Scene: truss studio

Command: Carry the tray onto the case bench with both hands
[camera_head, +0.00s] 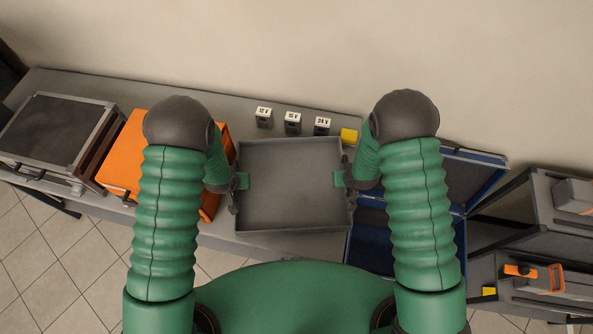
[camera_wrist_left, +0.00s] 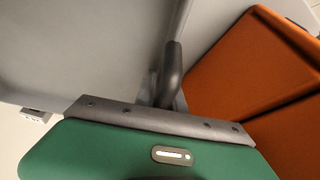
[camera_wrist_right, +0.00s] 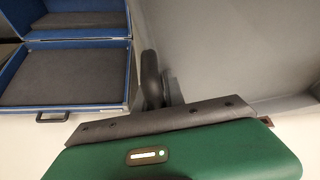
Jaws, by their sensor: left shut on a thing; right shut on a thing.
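The tray (camera_head: 290,185) is grey, shallow and empty, and looks about level. My left gripper (camera_head: 239,182) is shut on its left handle and my right gripper (camera_head: 343,180) on its right handle. The left wrist view shows the left dark handle (camera_wrist_left: 172,75) and the tray wall (camera_wrist_left: 80,50). The right wrist view shows the right handle (camera_wrist_right: 152,78) and the tray (camera_wrist_right: 240,50). The case bench (camera_head: 190,95) is a long grey table along the wall. The tray is over it in the head view; I cannot tell whether it touches the top.
An orange case (camera_head: 122,160) is close left of the tray, with a grey-lidded case (camera_head: 50,130) beyond. An open blue case (camera_head: 374,245) is close on the right. Small labelled boxes (camera_head: 293,123) and a yellow block (camera_head: 349,136) stand behind the tray. A shelf unit (camera_head: 535,205) is far right.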

